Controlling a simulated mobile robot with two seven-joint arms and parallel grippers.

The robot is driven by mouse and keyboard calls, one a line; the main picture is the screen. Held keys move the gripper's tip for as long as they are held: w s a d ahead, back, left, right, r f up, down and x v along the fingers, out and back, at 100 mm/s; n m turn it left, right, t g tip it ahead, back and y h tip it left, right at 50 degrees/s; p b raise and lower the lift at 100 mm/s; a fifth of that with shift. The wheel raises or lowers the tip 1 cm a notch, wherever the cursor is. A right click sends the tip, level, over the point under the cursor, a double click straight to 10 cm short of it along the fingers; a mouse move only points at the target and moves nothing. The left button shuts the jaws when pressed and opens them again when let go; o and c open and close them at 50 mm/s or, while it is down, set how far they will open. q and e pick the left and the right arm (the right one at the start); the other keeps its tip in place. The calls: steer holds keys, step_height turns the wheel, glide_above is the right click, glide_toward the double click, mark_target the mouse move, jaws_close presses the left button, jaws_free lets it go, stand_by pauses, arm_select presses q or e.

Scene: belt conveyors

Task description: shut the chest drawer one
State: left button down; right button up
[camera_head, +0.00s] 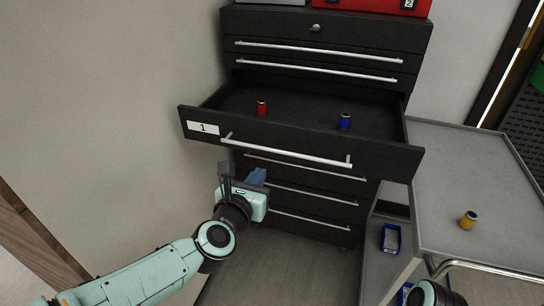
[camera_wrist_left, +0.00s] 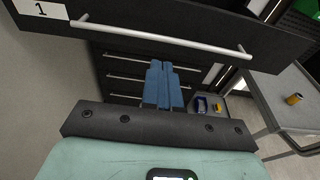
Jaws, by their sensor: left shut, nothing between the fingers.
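The chest drawer one (camera_head: 300,141) is pulled out from a black tool chest, with a white label "1" at its left and a silver bar handle. A red cylinder and a blue cylinder stand inside it. Its front also shows at the top of the left wrist view (camera_wrist_left: 180,25). My left gripper (camera_head: 257,177) is below the drawer front, left of the chest's middle, its blue fingers shut with nothing between them. The left wrist view shows the fingers (camera_wrist_left: 162,84) together, pointing at the lower drawers and apart from the handle. My right gripper is not in view.
A grey cart (camera_head: 470,180) with a yellow cylinder (camera_head: 467,220) stands right of the chest. A blue bin (camera_head: 390,238) sits low beside it. A red case (camera_head: 380,5) is on top of the chest. A wall bounds the left.

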mark_target(275, 152)
arm_select(q)
steer(key=p+x, duration=0.3)
steer(key=x, duration=0.7)
steer(key=shift+w+f, duration=0.1)
steer(key=shift+w, duration=0.25)
